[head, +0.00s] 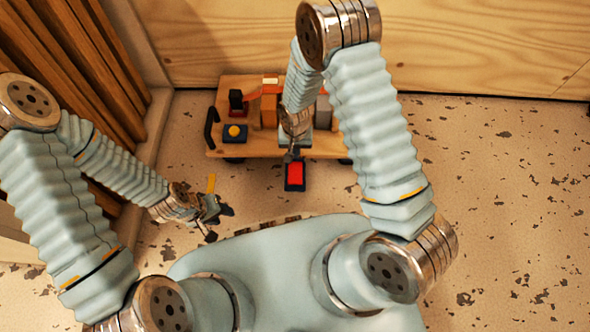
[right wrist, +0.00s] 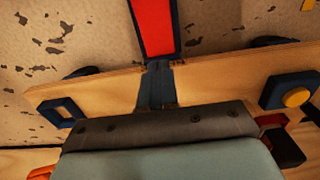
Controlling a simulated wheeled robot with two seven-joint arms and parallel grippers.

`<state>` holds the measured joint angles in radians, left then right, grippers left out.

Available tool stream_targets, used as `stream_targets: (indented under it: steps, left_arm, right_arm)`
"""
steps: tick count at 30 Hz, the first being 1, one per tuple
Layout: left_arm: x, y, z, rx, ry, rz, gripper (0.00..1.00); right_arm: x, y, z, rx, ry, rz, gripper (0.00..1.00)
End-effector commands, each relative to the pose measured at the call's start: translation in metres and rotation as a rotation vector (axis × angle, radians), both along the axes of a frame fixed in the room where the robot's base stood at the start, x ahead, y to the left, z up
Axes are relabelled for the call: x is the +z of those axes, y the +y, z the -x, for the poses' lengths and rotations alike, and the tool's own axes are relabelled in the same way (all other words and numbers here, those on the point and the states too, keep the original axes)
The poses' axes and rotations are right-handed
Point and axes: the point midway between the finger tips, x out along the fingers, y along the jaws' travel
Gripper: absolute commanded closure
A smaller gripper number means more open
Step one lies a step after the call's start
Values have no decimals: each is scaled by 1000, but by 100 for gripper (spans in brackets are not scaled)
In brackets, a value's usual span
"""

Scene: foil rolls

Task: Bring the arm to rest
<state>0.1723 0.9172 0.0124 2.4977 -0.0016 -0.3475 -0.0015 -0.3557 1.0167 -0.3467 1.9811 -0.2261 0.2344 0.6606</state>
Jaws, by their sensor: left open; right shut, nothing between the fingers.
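My right arm reaches forward over a wooden cart (head: 325,145). Its gripper (head: 293,153) is at the cart's near edge, pointing down. In the right wrist view the dark fingers of this gripper (right wrist: 157,82) are together with nothing between them. A red pad with a dark blue rim (head: 295,173) lies just beyond the fingertips; it also shows in the right wrist view (right wrist: 153,25). I cannot tell whether the fingers touch it. My left gripper (head: 214,211) is open and empty, low over the floor at the left, apart from the cart.
The cart carries a blue block with a yellow button (head: 234,132), a dark red and black piece (head: 236,101) and orange-brown blocks (head: 268,110), partly hidden by my right arm. Wooden slats (head: 85,60) stand at the left, a plywood wall (head: 480,45) behind. Speckled floor (head: 500,190) is clear at the right.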

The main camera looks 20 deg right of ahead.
Motion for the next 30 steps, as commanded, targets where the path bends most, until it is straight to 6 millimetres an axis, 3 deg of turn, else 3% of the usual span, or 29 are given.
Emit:
stream_targets:
  steps: [4,21,23,25,30]
  left_arm:
    - [10,0,0,0,0,0,57]
    - [9,0,1,-2,4,0,57]
    - [19,0,1,-3,4,0,57]
    - [38,-1,2,-4,4,1,57]
    - [91,-4,3,-10,1,2,57]
  right_arm:
    - [13,0,0,1,0,0,100]
    - [13,0,0,0,1,0,100]
    - [18,-2,10,2,10,-23,100]
    - [29,-2,31,16,21,-80,100]
    - [73,7,102,65,-6,-260,100]
